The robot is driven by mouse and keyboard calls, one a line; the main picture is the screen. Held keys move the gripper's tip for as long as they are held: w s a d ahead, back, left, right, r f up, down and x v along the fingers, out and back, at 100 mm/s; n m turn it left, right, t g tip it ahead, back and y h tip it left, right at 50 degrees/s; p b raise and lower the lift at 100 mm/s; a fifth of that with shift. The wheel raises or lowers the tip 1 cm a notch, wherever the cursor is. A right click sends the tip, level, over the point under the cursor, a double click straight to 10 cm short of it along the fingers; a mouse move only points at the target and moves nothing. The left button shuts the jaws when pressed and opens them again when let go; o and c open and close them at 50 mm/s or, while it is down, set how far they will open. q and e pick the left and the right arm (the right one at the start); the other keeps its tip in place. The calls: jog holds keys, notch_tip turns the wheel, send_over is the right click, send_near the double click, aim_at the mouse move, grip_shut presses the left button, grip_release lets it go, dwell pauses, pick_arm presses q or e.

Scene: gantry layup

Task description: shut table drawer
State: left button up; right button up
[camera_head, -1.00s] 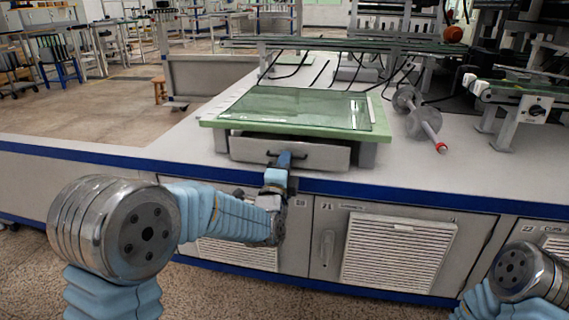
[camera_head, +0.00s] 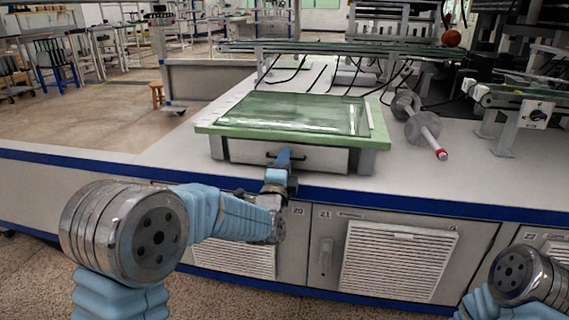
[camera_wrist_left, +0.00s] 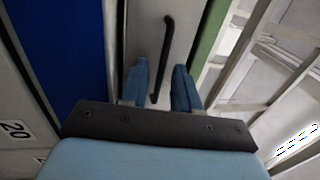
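The small green-topped table (camera_head: 210,130) stands on the long white bench. Its grey drawer front (camera_head: 322,160) sits under the top between the legs, looking nearly flush. The drawer's black handle (camera_head: 271,155) is partly hidden by my left gripper (camera_head: 284,158), which is right at the drawer front. In the left wrist view, the dark handle bar (camera_wrist_left: 168,50) runs between the two blue fingers of my left gripper (camera_wrist_left: 160,85), which are apart with gaps beside the bar. My right gripper is out of view; only part of my right arm shows at the lower right.
A grey dumbbell-shaped part (camera_head: 422,122) with a red end lies right of the table. A conveyor (camera_head: 510,95) stands at the far right. Cabinets with vented doors (camera_head: 400,262) are below the blue bench edge. The bench left of the table is clear.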

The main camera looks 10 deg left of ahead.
pick_arm(q)
jog(key=s+f, duration=0.2)
jog(key=s, duration=1.1)
jog(key=shift+s+a+f+p, duration=0.25)
jog(key=shift+s+f+p, duration=0.05)
jog(key=shift+f, duration=0.05)
jog(key=s+a+f+n+g, duration=0.1)
jog(key=s+f+n+g, duration=0.25)
jog(key=f, duration=0.85)
jog(key=s+f+n+g+h, duration=0.1)
jog(key=s+f+n+g, duration=0.3)
jog(key=f, duration=0.8)
jog(key=s+a+f+n+g, duration=0.15)
jog(key=f+n+g, duration=0.4)
jog(key=f, duration=0.55)
jog(key=s+d+f+n+g+h, duration=0.2)
jog(key=s+f+n+g, duration=0.45)
jog(key=s+f, duration=0.4)
jog(key=s+d+r+p, duration=0.1)
jog(key=s+r+p, duration=0.2)
jog(key=r+p, duration=1.1)
jog(key=shift+r+n, duration=0.35)
jog(key=shift+r, duration=0.5)
